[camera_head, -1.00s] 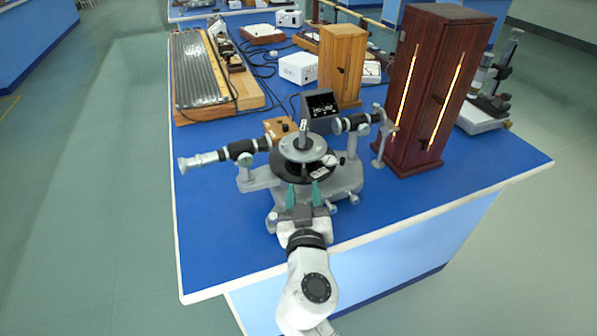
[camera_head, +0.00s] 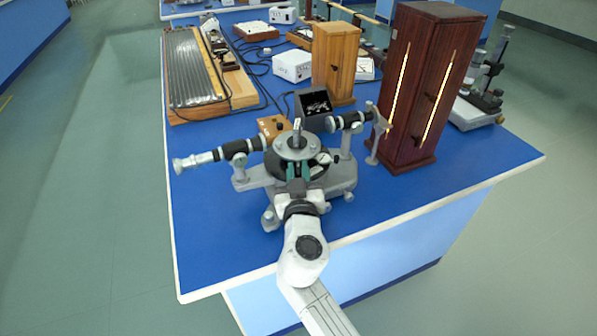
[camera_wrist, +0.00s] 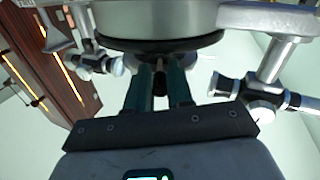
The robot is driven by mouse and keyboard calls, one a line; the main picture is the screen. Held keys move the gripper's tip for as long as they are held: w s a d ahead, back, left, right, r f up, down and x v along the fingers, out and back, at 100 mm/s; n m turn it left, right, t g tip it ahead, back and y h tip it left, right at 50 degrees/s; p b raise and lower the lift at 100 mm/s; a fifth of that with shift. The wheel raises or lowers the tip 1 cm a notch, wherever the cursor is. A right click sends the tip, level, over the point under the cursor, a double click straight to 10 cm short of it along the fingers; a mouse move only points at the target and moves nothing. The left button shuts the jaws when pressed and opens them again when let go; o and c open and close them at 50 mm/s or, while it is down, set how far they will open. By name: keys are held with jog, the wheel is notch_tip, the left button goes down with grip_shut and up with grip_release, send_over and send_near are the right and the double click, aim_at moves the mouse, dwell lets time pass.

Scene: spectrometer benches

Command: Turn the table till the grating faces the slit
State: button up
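The spectrometer stands near the front of the blue bench. Its round grey table (camera_head: 297,146) carries the grating (camera_head: 297,126) upright in a mount; the way its face points is hard to read. The telescope (camera_head: 215,156) points left. The collimator (camera_head: 348,122) points right towards the tall dark lamp housing; its slit end is too small to make out. My gripper (camera_head: 298,172) is at the table's near edge. In the wrist view its teal fingers (camera_wrist: 160,85) reach below the disc (camera_wrist: 160,20), a narrow gap between them. A small part shows in the gap; contact is unclear.
The dark wooden housing (camera_head: 433,85) with glowing slots stands close right of the collimator. A small orange-brown box (camera_head: 273,127) and a dark meter (camera_head: 314,102) sit just behind the spectrometer. Bare blue bench lies front left.

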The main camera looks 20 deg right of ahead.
aim_at(317, 169)
grip_shut()
jog(key=shift+d, duration=0.1)
jog(key=shift+s+d+n+y, duration=0.15)
jog(key=shift+d+n+y, duration=0.3)
jog(key=shift+y, duration=0.35)
jog(key=shift+d+r+n+t+y+p, duration=0.2)
jog(key=shift+d+n+t+y+p, duration=0.15)
jog(key=shift+n+y+p, duration=0.6)
jog(key=d+n+y+p, duration=0.1)
jog(key=y+p, duration=0.1)
jog(key=p, duration=0.1)
jog(key=shift+p, duration=0.4)
jog(key=d+n+y+p, duration=0.1)
jog(key=y+p, duration=0.1)
jog(key=p, duration=0.3)
jog(key=shift+y, duration=0.25)
jog(key=shift+d+n+y+p, duration=0.15)
jog(key=shift+n+y+p, duration=0.25)
jog(key=shift+p, duration=0.45)
jog(key=shift+f, duration=0.2)
